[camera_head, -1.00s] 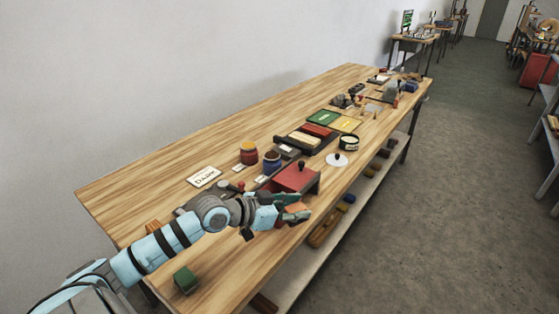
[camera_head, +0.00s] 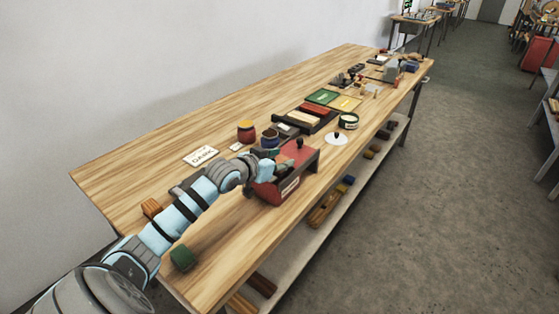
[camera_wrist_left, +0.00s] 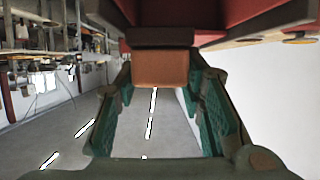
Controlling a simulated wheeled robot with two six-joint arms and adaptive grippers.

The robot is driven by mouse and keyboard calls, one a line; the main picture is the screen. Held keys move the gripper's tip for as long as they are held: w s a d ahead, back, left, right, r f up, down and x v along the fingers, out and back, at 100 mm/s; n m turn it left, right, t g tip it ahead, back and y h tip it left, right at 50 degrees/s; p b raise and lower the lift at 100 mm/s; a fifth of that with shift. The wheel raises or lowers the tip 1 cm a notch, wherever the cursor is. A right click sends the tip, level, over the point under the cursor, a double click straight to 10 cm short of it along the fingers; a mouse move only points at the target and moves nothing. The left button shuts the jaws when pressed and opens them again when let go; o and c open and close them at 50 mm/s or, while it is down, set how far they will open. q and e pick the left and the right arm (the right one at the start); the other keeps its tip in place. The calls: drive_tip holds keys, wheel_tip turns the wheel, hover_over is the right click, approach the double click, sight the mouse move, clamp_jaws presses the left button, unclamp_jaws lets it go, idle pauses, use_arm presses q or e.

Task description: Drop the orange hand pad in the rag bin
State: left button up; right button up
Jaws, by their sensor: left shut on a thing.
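The orange hand pad (camera_wrist_left: 160,68) is between the two teal fingers of my left gripper (camera_wrist_left: 160,85) in the wrist view. My left gripper (camera_head: 286,171) is shut on it. In the head view the gripper is at the red box (camera_head: 270,193) with a white label, overlapping its left part and top. The label is too small to read; this box looks like the rag bin. The pad is hard to make out in the head view. In the wrist view red surfaces (camera_wrist_left: 235,12) lie just beyond the pad. My right gripper is not in view.
A green block (camera_head: 182,257) and a brown block (camera_head: 151,208) are at the near end of the bench (camera_head: 225,255). Red (camera_head: 246,131) and blue (camera_head: 270,138) jars stand behind the box. A white lid (camera_head: 336,138) and an open tin (camera_head: 348,121) are to its right.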

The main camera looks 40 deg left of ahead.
use_arm(q)
drive_tip(key=shift+r, duration=0.1)
drive_tip(key=o, duration=1.2)
drive_tip(key=shift+s, duration=0.1)
drive_tip(key=v, duration=0.7)
drive_tip(key=shift+s, duration=0.15)
drive_tip(key=shift+d+r, duration=0.1)
